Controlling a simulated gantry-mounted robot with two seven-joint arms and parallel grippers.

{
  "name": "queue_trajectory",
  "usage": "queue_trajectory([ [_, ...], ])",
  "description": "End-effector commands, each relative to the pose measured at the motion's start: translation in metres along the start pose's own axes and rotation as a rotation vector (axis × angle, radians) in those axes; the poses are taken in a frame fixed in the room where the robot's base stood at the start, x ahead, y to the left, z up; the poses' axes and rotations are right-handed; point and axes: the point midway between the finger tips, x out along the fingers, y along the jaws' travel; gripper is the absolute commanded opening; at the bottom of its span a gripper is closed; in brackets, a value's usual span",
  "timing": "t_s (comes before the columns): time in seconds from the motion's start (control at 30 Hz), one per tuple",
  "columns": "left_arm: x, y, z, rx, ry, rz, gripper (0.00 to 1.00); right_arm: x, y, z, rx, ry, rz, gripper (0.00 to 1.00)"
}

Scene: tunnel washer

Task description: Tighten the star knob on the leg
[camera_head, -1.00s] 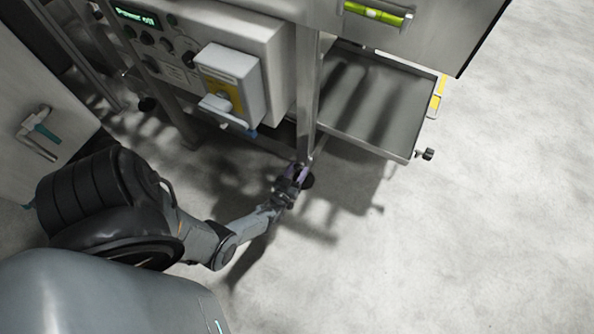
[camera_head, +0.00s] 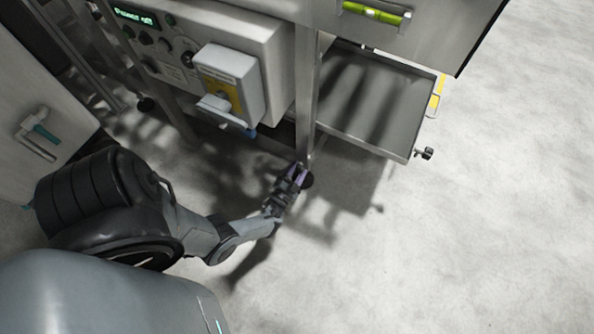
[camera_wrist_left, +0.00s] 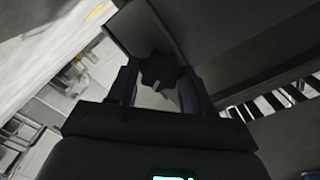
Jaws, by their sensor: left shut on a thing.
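The star knob (camera_wrist_left: 161,70) is black and lobed, and it shows between the two fingers of my left gripper in the left wrist view. The gripper (camera_wrist_left: 158,88) is shut on it, a finger on either side. In the head view my left gripper (camera_head: 294,174) is low at the foot of the steel leg (camera_head: 307,95), close above the floor. The knob cannot be made out there, as the gripper covers it. A dark round foot (camera_head: 307,181) shows just beside the fingers. My right gripper is not in view.
A control panel (camera_head: 170,50) with a grey switch box (camera_head: 232,85) overhangs left of the leg. A steel tray (camera_head: 370,100) with a small black knob (camera_head: 424,153) sticks out to the right. Open floor (camera_head: 450,250) lies in front and to the right.

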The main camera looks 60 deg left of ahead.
Motion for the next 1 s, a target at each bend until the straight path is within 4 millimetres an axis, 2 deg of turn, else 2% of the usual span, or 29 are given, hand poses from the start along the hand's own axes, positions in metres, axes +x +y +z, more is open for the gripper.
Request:
queue_trajectory([
  [1.0, 0.0001, 0.0025, 0.0016, 0.967, -0.002, 0.001, 0.19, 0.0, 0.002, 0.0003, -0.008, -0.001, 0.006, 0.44],
])
